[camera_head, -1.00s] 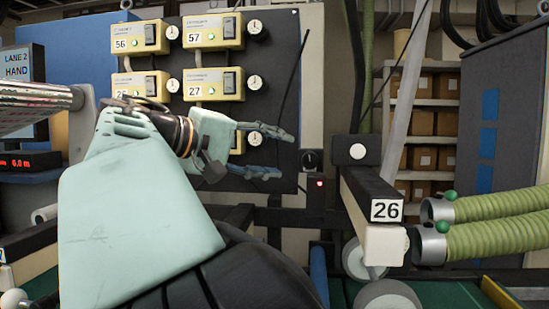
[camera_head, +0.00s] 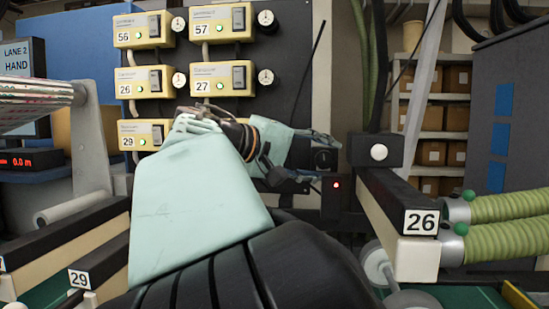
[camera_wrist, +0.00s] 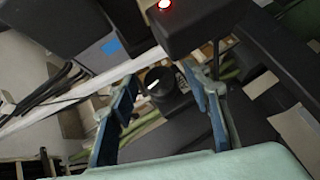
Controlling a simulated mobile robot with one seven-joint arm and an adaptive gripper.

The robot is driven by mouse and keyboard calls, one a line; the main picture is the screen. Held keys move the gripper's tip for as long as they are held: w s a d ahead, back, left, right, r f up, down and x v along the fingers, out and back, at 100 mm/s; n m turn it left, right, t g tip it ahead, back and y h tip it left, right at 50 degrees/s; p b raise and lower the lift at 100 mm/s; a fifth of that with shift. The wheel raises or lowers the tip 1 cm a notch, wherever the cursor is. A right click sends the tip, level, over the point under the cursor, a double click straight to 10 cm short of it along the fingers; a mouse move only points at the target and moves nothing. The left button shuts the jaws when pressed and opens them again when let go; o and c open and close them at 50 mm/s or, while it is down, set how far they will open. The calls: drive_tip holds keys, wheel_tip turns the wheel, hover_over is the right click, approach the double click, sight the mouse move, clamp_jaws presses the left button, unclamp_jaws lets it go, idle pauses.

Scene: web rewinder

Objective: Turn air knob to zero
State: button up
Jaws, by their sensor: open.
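A round black knob (camera_head: 325,157) with a white pointer line sits on a dark post right of the yellow box panel. In the wrist view the knob (camera_wrist: 160,88) shows between the two blue fingers, its pointer line slanted. I cannot read any label on it. My gripper (camera_head: 327,160) is open, one finger above and one below the knob in the head view. It also shows open in the wrist view (camera_wrist: 161,78), with gaps between the fingers and the knob. I cannot tell how far the knob lies beyond the fingertips.
A black box with a lit red light (camera_wrist: 166,5) is close to my gripper; the light also shows in the head view (camera_head: 337,185). Yellow boxes with small dials (camera_head: 226,79) are at left.

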drive_tip(key=shift+w+d+f, duration=0.15)
drive_tip(key=shift+w+d, duration=0.1)
drive_tip(key=shift+d, duration=0.05)
drive_tip(key=shift+c, duration=0.4)
drive_tip(key=c, duration=1.1)
drive_tip(key=shift+f+b, duration=0.2)
drive_tip(key=shift+b, duration=0.5)
drive_tip(key=shift+f+n+t+h+b, duration=0.15)
drive_tip(key=shift+n+t+h+b, duration=0.15)
drive_tip(key=shift+n+h+b, duration=0.6)
drive_tip(key=b, duration=0.3)
drive_tip(key=shift+t+h+b, duration=0.3)
drive_tip(key=shift+h, duration=0.1)
drive_tip(key=shift+r+n+h+b, duration=0.35)
drive_tip(key=shift+n+b, duration=0.25)
drive_tip(key=shift+b, duration=0.15)
